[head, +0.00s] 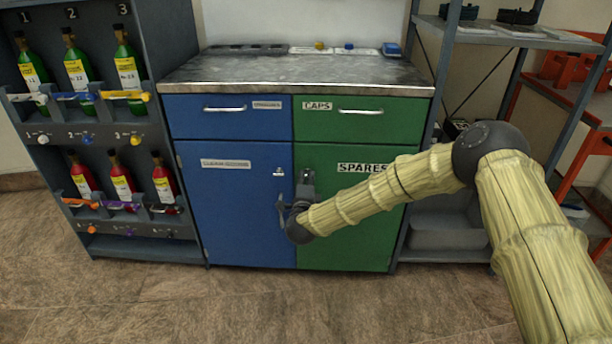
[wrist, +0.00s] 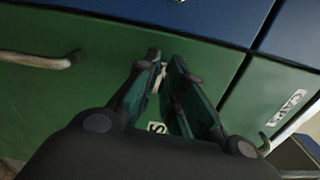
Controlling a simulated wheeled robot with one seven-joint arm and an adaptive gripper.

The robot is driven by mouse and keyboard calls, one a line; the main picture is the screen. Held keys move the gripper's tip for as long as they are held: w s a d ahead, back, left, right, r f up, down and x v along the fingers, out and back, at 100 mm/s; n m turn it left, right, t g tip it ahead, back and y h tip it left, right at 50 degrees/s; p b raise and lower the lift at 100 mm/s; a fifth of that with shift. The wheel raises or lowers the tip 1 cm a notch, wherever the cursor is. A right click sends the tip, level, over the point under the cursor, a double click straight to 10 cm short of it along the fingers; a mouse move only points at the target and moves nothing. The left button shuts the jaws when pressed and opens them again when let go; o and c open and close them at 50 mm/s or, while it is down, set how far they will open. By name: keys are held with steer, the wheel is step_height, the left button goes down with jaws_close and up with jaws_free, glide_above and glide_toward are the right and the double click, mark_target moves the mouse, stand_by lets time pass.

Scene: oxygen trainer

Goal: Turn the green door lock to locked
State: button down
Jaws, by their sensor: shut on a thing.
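The green door (head: 355,245), labelled SPARES, is the lower right front of the cabinet and is closed. It fills much of the wrist view (wrist: 85,100). My gripper (head: 307,180) is at its upper left part, near the seam with the blue door. In the wrist view my gripper's fingers (wrist: 164,70) are close together around a small pale piece, the green door lock (wrist: 161,78). Most of the lock is hidden by the fingers, and its turn cannot be told. In the head view the gripper covers the lock.
The blue door (head: 235,220) with its small lock (head: 279,172) is just left. A pale bar handle (wrist: 38,61) stands out from the green door beside my gripper. The CAPS drawer (head: 375,120) above is closed. A bottle rack (head: 105,135) stands left; shelves (head: 500,38) stand right.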

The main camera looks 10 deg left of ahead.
steer(key=shift+n, duration=0.5)
steer(key=c, duration=1.5)
jaws_free()
steer(key=shift+s, duration=0.1)
steer(key=s, duration=0.4)
steer(key=s+d, duration=0.1)
steer(key=s, duration=0.2)
steer(key=s+d, duration=0.1)
steer(key=s, duration=0.3)
steer(key=shift+s+d, duration=0.1)
steer(key=shift+s, duration=0.2)
steer(key=shift+f, duration=0.1)
